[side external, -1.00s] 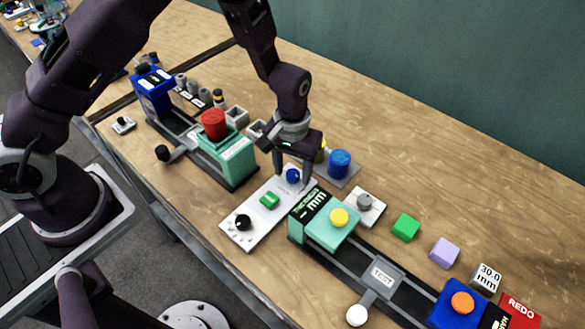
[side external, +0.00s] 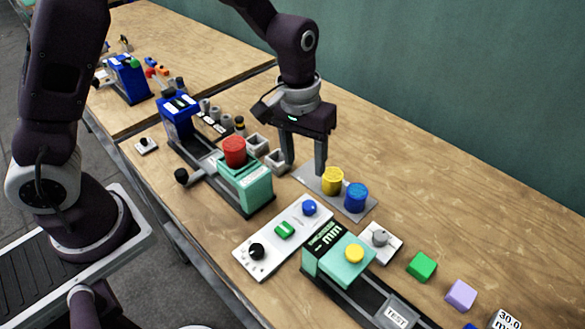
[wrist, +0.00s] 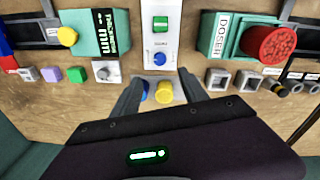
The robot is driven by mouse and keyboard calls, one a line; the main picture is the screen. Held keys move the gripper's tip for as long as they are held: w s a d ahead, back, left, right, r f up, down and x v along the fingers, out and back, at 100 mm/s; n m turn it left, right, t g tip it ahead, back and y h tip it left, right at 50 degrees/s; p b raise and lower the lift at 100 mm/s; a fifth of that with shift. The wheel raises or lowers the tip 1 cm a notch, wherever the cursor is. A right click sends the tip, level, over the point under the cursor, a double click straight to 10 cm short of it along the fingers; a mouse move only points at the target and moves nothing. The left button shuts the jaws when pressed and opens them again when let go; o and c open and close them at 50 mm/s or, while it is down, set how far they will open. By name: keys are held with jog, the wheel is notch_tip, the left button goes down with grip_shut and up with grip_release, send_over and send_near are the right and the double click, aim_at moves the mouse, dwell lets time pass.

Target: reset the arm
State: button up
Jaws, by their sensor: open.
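My gripper (side external: 305,168) is open and empty, pointing down above the wooden table. It is at the back side of the control panel, beside the grey plate. In the wrist view its two fingers (wrist: 157,80) spread on either side of a yellow cylinder, but I see no contact. The yellow cylinder (side external: 332,181) and a blue cylinder (side external: 356,198) stand on the grey plate (side external: 313,180). The white panel (side external: 268,247) carries a black knob, a green button and a blue knob (side external: 310,208).
A teal press with a red cylinder (side external: 234,151) stands left of the panel. Another teal press with a yellow button (side external: 354,253) stands right. Green (side external: 422,267) and lilac (side external: 461,295) cubes lie at right. Small grey open boxes (side external: 276,160) stand near the gripper. Bare table lies behind.

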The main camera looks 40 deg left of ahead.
jog(key=s+a+r+m+t, duration=0.1)
jog(key=s+a+r, duration=0.2)
jog(key=s+r, duration=0.35)
jog(key=s+a+r+m+t, duration=0.15)
jog(key=s+r, duration=0.25)
jog(key=r, duration=0.5)
jog(key=s+a+r+t, duration=0.2)
jog(key=s+a, duration=0.2)
jog(key=s, duration=0.7)
jog(key=shift+y, duration=0.3)
